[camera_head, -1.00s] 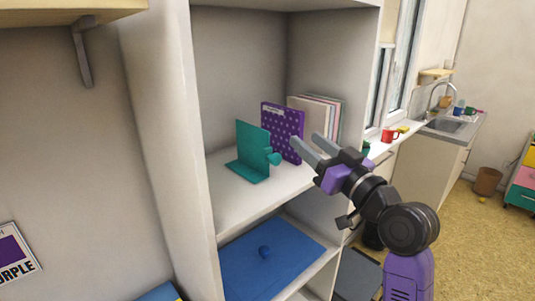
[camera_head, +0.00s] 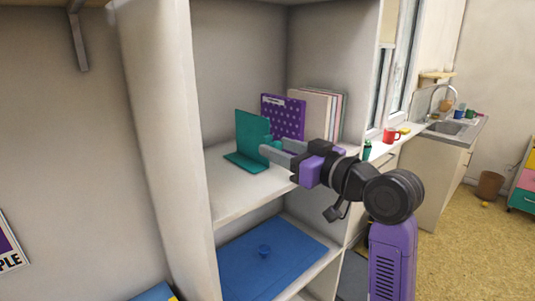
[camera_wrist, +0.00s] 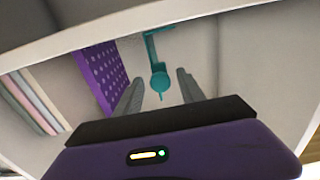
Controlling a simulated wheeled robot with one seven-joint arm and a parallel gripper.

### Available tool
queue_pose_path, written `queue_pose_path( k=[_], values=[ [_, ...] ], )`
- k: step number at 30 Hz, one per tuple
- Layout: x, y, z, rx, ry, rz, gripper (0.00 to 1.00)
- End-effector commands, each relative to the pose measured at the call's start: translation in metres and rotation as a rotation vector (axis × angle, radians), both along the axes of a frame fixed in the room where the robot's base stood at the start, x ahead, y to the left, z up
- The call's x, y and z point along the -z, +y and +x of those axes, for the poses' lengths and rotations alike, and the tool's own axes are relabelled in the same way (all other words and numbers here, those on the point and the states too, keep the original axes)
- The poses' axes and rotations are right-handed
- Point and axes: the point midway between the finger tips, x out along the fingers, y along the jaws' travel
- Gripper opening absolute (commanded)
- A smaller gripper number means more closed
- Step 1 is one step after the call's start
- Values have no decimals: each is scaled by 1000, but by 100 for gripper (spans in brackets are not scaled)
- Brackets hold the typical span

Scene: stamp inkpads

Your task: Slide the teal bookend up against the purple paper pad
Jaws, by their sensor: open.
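The teal bookend (camera_head: 252,136) stands upright on the upper shelf, with its flat foot on the shelf board and a knob on its right side. In the wrist view the bookend (camera_wrist: 158,62) shows with its round knob between my open fingers. The purple dotted paper pad (camera_head: 284,118) stands behind and to the right of the bookend; it also shows in the wrist view (camera_wrist: 101,72). A gap between bookend and pad shows in the wrist view. My gripper (camera_head: 268,148) is open at the knob; whether a finger touches it I cannot tell.
Several pale books or pads (camera_head: 318,112) stand right of the purple pad. The shelf board (camera_head: 228,198) is bare in front. A blue panel with a knob (camera_head: 270,268) lies on the lower shelf. The cubby's side walls bound the space.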

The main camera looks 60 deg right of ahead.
Motion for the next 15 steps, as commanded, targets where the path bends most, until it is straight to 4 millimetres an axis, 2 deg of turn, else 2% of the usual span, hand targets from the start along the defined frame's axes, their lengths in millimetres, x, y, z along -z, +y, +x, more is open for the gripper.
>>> queue_pose_path(
  k=[1,6,15],
  values=[
    [-4,-1,10,-4,2,3,46],
    [-4,-6,30,-2,2,0,46],
    [-2,-9,41,-1,1,0,46]
  ],
)
